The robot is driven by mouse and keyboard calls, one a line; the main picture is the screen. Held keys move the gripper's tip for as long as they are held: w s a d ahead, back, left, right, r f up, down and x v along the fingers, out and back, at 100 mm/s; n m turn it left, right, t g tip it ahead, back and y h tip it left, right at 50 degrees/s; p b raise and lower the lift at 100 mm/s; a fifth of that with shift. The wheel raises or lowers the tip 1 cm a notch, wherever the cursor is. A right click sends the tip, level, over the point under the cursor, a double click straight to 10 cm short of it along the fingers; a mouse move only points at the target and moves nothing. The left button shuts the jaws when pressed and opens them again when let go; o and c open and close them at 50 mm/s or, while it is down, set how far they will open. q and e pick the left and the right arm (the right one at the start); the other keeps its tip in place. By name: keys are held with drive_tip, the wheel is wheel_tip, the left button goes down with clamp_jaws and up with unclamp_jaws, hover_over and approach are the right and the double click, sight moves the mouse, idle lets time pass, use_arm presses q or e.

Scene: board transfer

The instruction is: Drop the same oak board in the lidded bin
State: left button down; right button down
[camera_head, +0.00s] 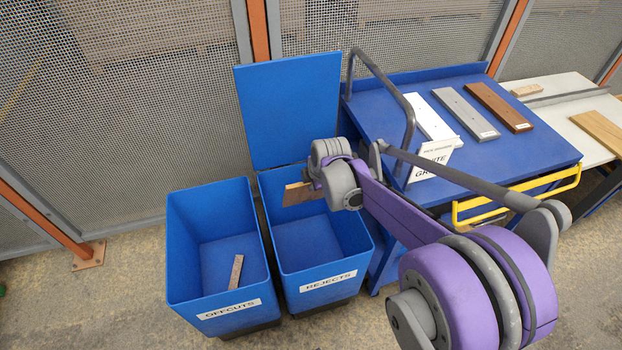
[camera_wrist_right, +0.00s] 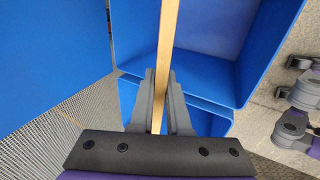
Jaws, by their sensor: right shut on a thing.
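The oak board (camera_head: 297,194) is a brown strip held in my right gripper (camera_head: 312,184), over the mouth of the lidded bin (camera_head: 312,283) labelled REJECTS. The bin's blue lid (camera_head: 290,108) stands open, upright at the back. In the right wrist view the board (camera_wrist_right: 166,50) is edge-on between the two grey fingers of the right gripper (camera_wrist_right: 160,95), which are shut on it. Most of the board is hidden behind the gripper in the head view. My left gripper is not in view.
A lidless blue bin labelled OFFCUTS (camera_head: 180,240) stands close on the left, with a small wood piece (camera_head: 236,271) inside. At right, a blue cart (camera_head: 400,110) carries white, grey and dark brown boards. A mesh fence (camera_head: 120,90) runs behind.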

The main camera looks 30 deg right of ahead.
drive_tip(key=shift+f+b, duration=1.2)
drive_tip(key=shift+f, duration=1.2)
drive_tip(key=c, duration=0.8)
unclamp_jaws()
drive_tip(key=p+v, duration=0.3)
drive_tip(key=v, duration=0.7)
drive_tip(key=shift+s+r, duration=0.15)
drive_tip(key=shift+r, duration=0.2)
